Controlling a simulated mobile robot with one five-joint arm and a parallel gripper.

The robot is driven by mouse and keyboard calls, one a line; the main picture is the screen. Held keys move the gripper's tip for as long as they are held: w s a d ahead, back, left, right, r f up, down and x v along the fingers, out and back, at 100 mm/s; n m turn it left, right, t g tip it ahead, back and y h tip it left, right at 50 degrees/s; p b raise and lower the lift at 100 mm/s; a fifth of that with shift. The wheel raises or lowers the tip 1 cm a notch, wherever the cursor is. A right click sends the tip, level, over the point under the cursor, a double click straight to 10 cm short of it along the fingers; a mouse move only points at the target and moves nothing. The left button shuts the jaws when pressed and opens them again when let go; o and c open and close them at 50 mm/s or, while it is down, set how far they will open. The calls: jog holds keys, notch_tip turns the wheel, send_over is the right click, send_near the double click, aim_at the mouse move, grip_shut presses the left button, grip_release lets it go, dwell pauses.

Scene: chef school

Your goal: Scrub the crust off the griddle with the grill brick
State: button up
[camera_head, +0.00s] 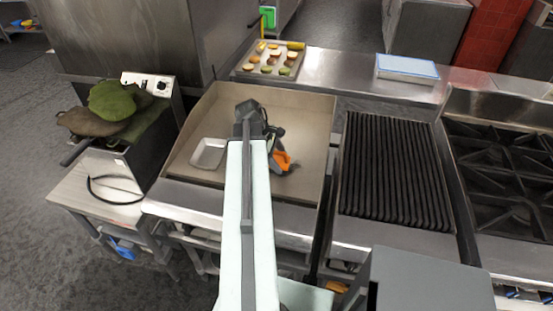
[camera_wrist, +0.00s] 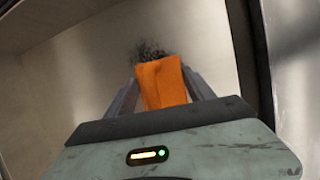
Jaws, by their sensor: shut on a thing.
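The griddle (camera_head: 300,115) is a wide beige-brown plate with raised walls at the back and sides. My gripper (camera_head: 279,152) is over its middle-right part. In the wrist view my gripper (camera_wrist: 162,92) is shut on an orange block, which I take to be the grill brick (camera_wrist: 162,82); its orange also shows in the head view (camera_head: 282,161). A dark, speckled crust patch (camera_wrist: 149,49) lies on the plate just beyond the block in the wrist view. My arm hides part of the griddle in the head view. I cannot tell whether the brick touches the plate.
A small metal tray (camera_head: 209,153) sits on the griddle at left. A ridged grill (camera_head: 394,170) and burners (camera_head: 500,175) are on the right. A food tray (camera_head: 270,59) and a blue-white box (camera_head: 407,68) stand behind. Green mitts (camera_head: 115,101) lie on a fryer at left.

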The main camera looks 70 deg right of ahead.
jog(key=shift+s+d+f, duration=0.1)
jog(key=shift+s, duration=2.45)
jog(key=shift+s+d+f, duration=0.1)
jog(key=shift+s, duration=2.4)
jog(key=shift+r, duration=0.15)
jog(key=shift+w+d, duration=0.1)
